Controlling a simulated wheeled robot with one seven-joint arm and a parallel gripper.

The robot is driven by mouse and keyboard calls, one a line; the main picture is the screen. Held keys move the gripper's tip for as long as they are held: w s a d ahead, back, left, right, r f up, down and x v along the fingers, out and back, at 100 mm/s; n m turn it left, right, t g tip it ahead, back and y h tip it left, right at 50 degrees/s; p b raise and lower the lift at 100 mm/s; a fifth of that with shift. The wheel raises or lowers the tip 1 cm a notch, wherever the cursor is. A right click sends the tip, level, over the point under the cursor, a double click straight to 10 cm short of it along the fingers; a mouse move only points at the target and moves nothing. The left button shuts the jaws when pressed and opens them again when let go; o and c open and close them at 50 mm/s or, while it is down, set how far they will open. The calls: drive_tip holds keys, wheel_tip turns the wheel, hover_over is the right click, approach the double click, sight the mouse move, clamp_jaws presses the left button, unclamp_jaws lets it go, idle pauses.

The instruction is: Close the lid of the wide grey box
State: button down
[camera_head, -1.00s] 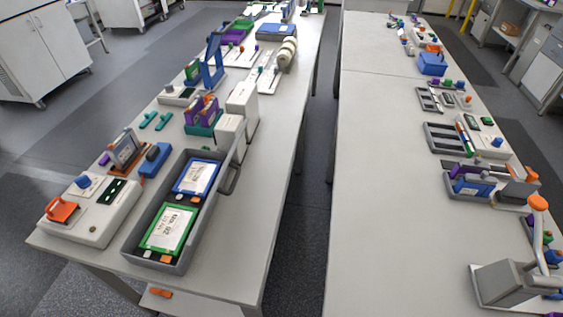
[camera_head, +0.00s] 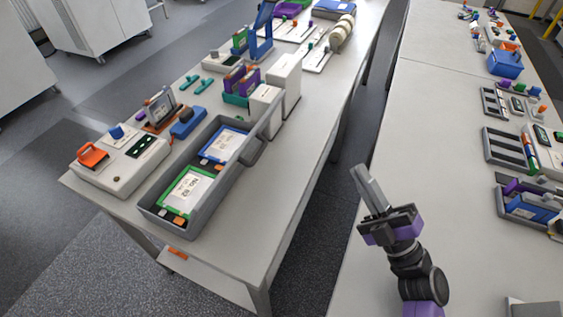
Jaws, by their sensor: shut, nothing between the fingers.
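The wide grey box (camera_head: 167,225) stands on the left table, near its front end. It is open, and inside lie a green-framed card (camera_head: 187,190) and a blue-framed card (camera_head: 225,146). Its grey lid (camera_head: 275,120) seems to stand up at the far right end, seen nearly edge-on, with a grey handle (camera_head: 256,150) beside it. My gripper (camera_head: 362,178) is shut and empty, to the right of the box and well apart from it. It shows against the aisle and the right table's edge.
A white device (camera_head: 120,170) with an orange handle stands left of the box. White blocks (camera_head: 285,80) stand behind it. An aisle (camera_head: 325,190) separates the tables. The left table's right front area (camera_head: 255,215) is clear. Trays and parts line the right table's far side.

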drive_tip(key=w+a+f+n+g+y, duration=0.2)
drive_tip(key=a+f+n+g+y, duration=0.4)
drive_tip(key=n+g, duration=0.5)
drive_tip(key=w+a+r+h, duration=0.2)
drive_tip(key=w+a, duration=0.3)
drive_tip(key=a, duration=0.6)
drive_tip(key=shift+a+r+m+g, duration=0.15)
drive_tip(key=shift+a+m+g, duration=0.15)
drive_tip(key=shift+m, duration=0.1)
